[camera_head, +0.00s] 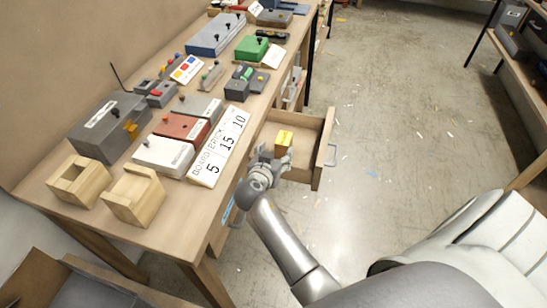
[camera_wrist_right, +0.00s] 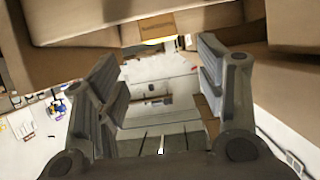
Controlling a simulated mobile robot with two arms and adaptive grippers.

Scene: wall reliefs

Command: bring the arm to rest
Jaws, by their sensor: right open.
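My right arm reaches up from the bottom of the head view to an open drawer under the workbench. My right gripper (camera_head: 275,153) is at the drawer's near side, beside a small wooden block with a yellow face (camera_head: 284,139). In the right wrist view my two fingers (camera_wrist_right: 160,90) stand wide apart with nothing between them. The block (camera_wrist_right: 157,27) shows there beyond the fingertips. The head view does not show clearly whether gripper and block touch. My left gripper is not in view.
The open drawer (camera_head: 322,155) juts from the workbench (camera_head: 170,230) into the aisle. The concrete floor (camera_head: 400,120) to the right is mostly clear, with scattered scraps. Shelving stands at the far right.

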